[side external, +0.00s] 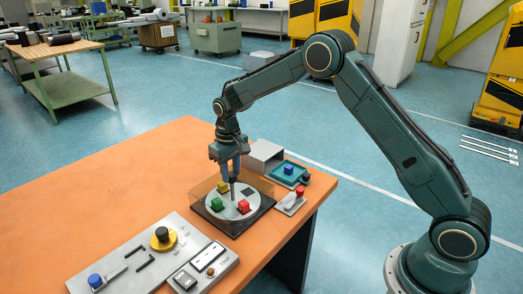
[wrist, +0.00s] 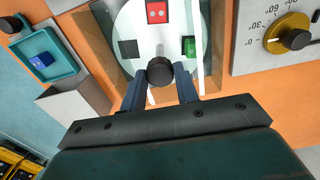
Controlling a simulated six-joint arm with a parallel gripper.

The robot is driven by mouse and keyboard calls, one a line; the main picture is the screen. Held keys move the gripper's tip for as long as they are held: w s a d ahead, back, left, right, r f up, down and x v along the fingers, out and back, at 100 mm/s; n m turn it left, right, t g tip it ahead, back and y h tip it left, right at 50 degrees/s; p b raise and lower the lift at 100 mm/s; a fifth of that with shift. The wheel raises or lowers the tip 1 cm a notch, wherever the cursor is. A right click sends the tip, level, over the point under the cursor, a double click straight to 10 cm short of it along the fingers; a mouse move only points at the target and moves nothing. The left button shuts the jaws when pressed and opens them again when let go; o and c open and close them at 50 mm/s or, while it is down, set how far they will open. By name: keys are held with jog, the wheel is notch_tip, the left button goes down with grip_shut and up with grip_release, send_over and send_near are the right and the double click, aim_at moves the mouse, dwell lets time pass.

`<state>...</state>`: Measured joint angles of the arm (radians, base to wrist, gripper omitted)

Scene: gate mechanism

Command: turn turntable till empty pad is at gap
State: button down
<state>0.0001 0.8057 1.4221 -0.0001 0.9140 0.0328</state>
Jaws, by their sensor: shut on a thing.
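The turntable (side external: 231,213) is a pale disc in a dark square base with clear amber walls. It carries a yellow block (side external: 223,187), a green block (side external: 217,204) and a red block (side external: 243,206). A dark, empty square pad (wrist: 128,49) lies on the disc's left in the wrist view, with the red block (wrist: 156,10) at the top and the green block (wrist: 189,45) at right. My gripper (wrist: 160,78) is shut on the dark centre knob (wrist: 159,71). The yellow block is hidden in the wrist view. I cannot clearly make out the gap in the walls.
A grey box (side external: 265,155) and a teal tray (side external: 276,177) holding a blue block (side external: 289,169) stand behind the turntable. A red-knobbed lever (side external: 299,191) is at right. A control panel (side external: 135,262) with a yellow dial (side external: 163,240) lies in front.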

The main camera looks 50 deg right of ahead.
jog(key=shift+r+m, duration=0.1)
jog(key=shift+m, duration=7.8)
jog(key=c, duration=1.1)
grip_release()
jog(key=shift+o, duration=0.2)
